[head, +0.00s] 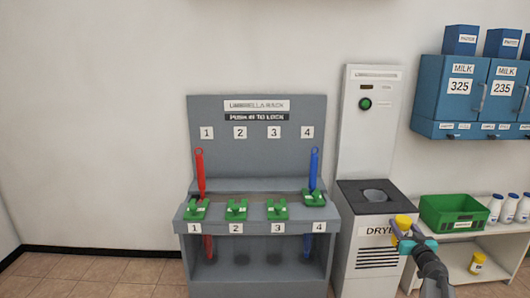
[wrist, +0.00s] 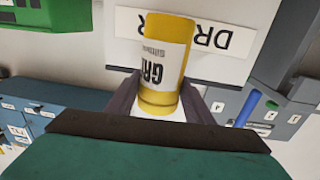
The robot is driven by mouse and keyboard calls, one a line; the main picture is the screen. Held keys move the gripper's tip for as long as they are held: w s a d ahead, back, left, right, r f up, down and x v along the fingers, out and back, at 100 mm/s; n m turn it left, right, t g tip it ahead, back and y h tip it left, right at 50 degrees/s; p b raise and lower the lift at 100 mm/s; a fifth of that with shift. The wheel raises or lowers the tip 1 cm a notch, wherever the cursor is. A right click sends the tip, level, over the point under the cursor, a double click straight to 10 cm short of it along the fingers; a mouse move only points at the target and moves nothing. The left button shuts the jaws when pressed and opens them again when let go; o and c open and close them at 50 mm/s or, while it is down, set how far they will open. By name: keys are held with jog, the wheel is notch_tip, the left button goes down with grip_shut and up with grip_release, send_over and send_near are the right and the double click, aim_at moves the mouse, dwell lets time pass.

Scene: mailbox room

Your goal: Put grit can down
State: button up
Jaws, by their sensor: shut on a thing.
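The yellow grit can (head: 405,222) with a white label is held in my gripper (head: 408,236), in front of the dryer's face in the head view. In the wrist view the grit can (wrist: 166,65) sits between the two dark fingers of my gripper (wrist: 163,105), which are shut on it. Its label reads partly "GRI" and appears upside down there. The can is off any surface as far as I can see.
The dryer (head: 362,262) stands behind the can. To its right, a white shelf (head: 455,255) carries a green crate (head: 432,213) and white bottles (head: 508,208); another yellow can (head: 477,262) is on its lower level. An umbrella rack (head: 257,185) stands left; blue milk boxes (head: 430,98) hang above.

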jog(key=s+a+r+n+g+y, duration=0.1)
jog(key=a+r+n+y, duration=0.15)
jog(key=a, duration=0.55)
jog(key=s+a+r+n+y, duration=0.1)
jog(key=a+r+y, duration=0.25)
jog(key=a, duration=0.45)
jog(key=s+a+r+n+g+y, duration=0.1)
jog(key=s+a+r+n+y, duration=0.15)
jog(key=a, duration=0.55)
jog(key=s+a+f+n+g+y, duration=0.2)
jog(key=s+a+n+g+y, duration=0.4)
jog(key=s+a, duration=0.65)
notch_tip(320, 180, up, 24)
jog(key=a+y+p, duration=0.1)
jog(key=p, duration=3.1)
jog(key=shift+w+a+r+t, duration=0.25)
jog(key=shift+w+a+t, duration=0.05)
jog(key=shift+a, duration=0.1)
jog(key=shift+d, duration=0.15)
